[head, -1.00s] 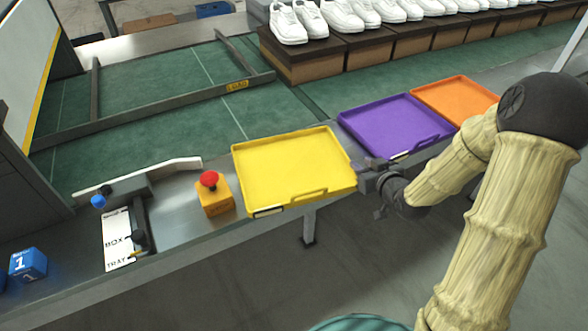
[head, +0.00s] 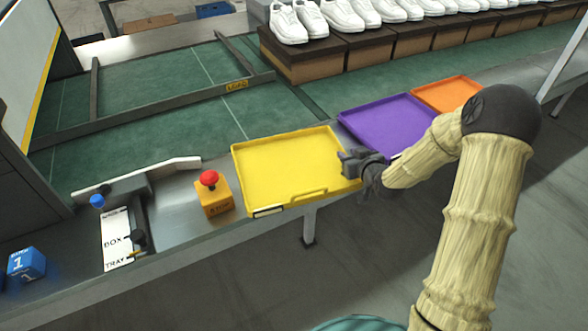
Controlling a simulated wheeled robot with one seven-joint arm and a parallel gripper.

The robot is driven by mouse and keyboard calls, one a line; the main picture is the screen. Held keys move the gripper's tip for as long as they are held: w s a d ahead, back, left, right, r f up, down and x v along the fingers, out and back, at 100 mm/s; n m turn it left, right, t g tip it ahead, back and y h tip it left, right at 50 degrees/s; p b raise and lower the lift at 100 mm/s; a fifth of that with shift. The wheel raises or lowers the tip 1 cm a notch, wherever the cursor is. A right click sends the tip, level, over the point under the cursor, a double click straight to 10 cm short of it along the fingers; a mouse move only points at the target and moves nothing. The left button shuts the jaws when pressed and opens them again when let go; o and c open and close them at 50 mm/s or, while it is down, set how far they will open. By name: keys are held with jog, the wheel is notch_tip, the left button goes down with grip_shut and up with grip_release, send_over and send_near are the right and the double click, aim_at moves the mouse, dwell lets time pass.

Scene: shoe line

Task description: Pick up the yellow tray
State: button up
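The yellow tray (head: 285,172) lies flat on the metal ledge along the front of the conveyor, its handle slot and a small label on the near side. My gripper (head: 345,163) is at the tray's right edge, overlapping its right rim in the head view. I cannot tell whether it touches the tray. The fingers are dark and small, and their gap does not show clearly.
A purple tray (head: 386,122) and an orange tray (head: 446,92) lie to the right, partly behind my arm. A yellow box with a red button (head: 213,195) stands left of the yellow tray. White shoes on brown boxes (head: 330,58) line the back. A lever panel (head: 117,240) is at left.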

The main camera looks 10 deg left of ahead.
jog(key=shift+w+a+f, duration=0.25)
jog(key=shift+w+a, duration=0.05)
jog(key=shift+w, duration=0.25)
jog(key=shift+c, duration=0.2)
jog(key=shift+r, duration=0.1)
grip_shut()
